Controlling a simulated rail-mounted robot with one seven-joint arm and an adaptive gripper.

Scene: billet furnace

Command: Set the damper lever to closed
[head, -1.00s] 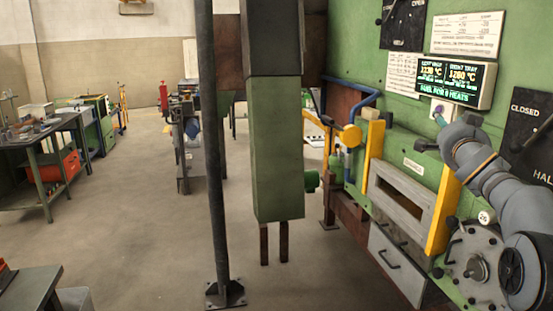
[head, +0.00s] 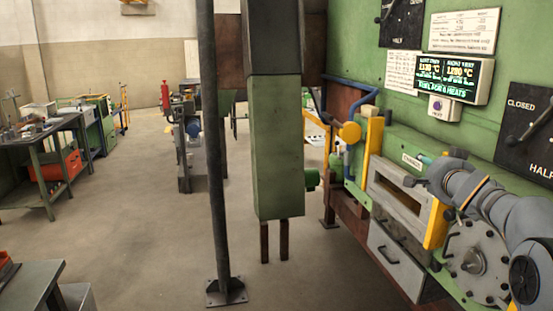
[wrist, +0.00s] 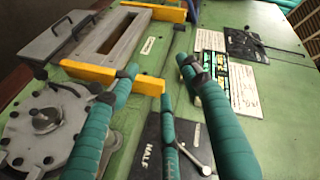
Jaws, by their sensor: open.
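A black lever plate (head: 528,128) marked CLOSED and HALF is on the green wall at the right edge of the head view. Its dark lever (head: 538,122) slants up to the right, and its far end is cut off. The plate (wrist: 155,150) also shows in the wrist view, with HALF readable and a metal lever (wrist: 195,153) at its right, partly behind a teal finger. I cannot read which plate is the damper's. My gripper (wrist: 158,76) is open and empty, its teal fingers spread above the wall. In the head view my gripper (head: 424,161) is left of the plate.
A second black lever plate (head: 402,22) is higher on the wall, beside a lit display (head: 453,78) and paper charts. Below my gripper are a framed furnace opening (head: 400,195) with yellow posts and a round bolted cover (head: 475,262). A dark post (head: 215,150) stands left.

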